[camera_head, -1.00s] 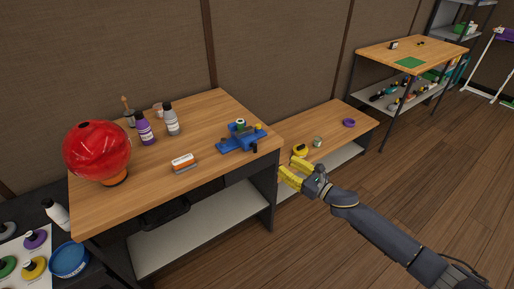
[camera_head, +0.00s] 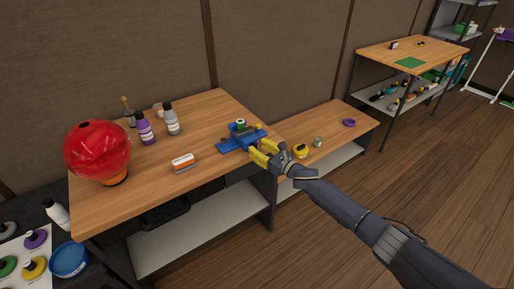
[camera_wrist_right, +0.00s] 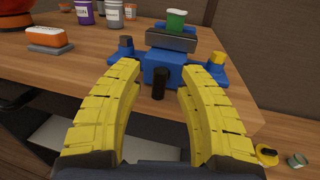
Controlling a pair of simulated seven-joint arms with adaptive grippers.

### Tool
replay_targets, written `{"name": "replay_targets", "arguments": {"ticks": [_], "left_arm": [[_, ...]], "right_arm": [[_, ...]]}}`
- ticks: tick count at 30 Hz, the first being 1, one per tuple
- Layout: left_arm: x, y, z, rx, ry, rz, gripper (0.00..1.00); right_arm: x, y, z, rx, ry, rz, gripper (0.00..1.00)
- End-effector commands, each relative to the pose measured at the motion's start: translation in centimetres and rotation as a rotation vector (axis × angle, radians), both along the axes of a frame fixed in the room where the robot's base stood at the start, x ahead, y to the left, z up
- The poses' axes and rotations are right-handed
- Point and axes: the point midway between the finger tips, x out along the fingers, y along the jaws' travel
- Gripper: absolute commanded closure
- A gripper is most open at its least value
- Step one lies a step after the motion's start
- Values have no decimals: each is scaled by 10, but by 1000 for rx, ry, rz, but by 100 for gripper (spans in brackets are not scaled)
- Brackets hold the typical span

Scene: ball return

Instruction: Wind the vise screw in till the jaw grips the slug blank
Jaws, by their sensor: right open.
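The blue vise (camera_head: 228,147) sits near the right end of the wooden workbench. In the right wrist view the vise (camera_wrist_right: 165,70) faces me, with a grey jaw (camera_wrist_right: 170,42) across its top. A green and white cylinder (camera_wrist_right: 176,20), seemingly the slug blank, stands just behind that jaw; whether the jaw touches it is hidden. A black upright screw handle (camera_wrist_right: 160,84) shows at the vise's front. My right gripper (camera_head: 259,151) is open and empty at the bench edge, its yellow fingers either side of the handle in the wrist view. My left gripper is not in view.
A red globe (camera_head: 97,150), bottles (camera_head: 146,128) and an orange-white block (camera_head: 184,163) stand left on the bench. A lower bench (camera_head: 335,128) adjoins at right, with a yellow item (camera_head: 300,152) near its front. The bench's front middle is clear.

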Motion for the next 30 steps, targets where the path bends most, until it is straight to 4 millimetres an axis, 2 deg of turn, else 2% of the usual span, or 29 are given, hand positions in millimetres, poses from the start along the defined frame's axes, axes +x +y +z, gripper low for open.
{"name": "replay_targets", "arguments": {"ticks": [15, 25, 30], "left_arm": [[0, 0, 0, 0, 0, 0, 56], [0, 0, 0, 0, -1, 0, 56], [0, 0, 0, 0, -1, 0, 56]], "right_arm": [[5, 5, 1, 0, -1, 0, 62], [5, 4, 0, -1, -1, 0, 100], [5, 5, 0, -1, -1, 0, 100]]}}
